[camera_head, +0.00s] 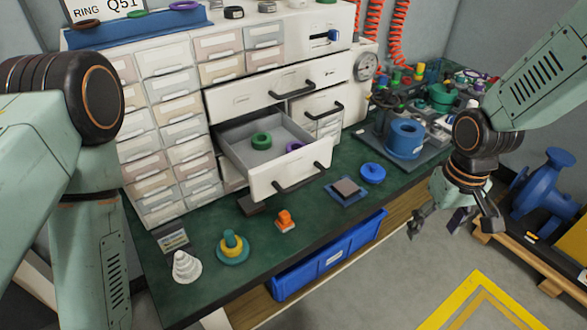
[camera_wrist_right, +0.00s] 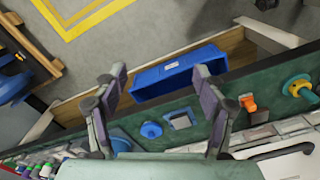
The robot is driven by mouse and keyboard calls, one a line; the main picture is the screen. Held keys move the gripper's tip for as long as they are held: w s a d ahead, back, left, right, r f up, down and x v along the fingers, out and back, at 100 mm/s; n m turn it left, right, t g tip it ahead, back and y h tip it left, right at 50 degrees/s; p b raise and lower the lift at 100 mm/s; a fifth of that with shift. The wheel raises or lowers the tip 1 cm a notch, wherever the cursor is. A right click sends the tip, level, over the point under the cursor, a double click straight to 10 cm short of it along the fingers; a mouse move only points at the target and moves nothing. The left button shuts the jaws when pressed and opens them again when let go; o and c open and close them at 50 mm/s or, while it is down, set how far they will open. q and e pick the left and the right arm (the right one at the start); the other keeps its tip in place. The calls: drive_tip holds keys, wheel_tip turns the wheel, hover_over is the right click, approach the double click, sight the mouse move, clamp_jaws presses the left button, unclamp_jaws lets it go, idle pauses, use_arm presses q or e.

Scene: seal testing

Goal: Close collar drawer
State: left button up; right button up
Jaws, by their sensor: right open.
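The collar drawer (camera_head: 262,168) is pulled out from the white cabinet (camera_head: 190,50) in the head view. A green ring (camera_head: 261,139) and a purple ring (camera_head: 294,146) lie inside it. Its front has a dark bar handle (camera_head: 300,180). My right gripper (camera_head: 447,226) is open and empty, right of the bench's front edge and well apart from the drawer. Its two fingers also show spread in the right wrist view (camera_wrist_right: 162,100). My left arm comes in at the left of the head view; its gripper is out of sight.
The green bench (camera_head: 205,275) holds a blue round part (camera_head: 372,173), a square block on a blue base (camera_head: 346,189), an orange part (camera_head: 285,221), a yellow-and-teal part (camera_head: 232,247) and a white cone (camera_head: 186,267). A blue bin (camera_head: 330,259) sits below the front edge.

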use_arm(q)
drive_tip(key=shift+w+d, duration=0.25)
drive_tip(key=shift+w, duration=0.05)
use_arm(e)
drive_tip(key=shift+w+d+r, duration=0.15)
drive_tip(key=shift+d+r, duration=0.25)
drive_tip(key=shift+d, duration=0.05)
use_arm(q)
drive_tip(key=shift+a, duration=0.1)
use_arm(e)
drive_tip(key=shift+a, duration=0.15)
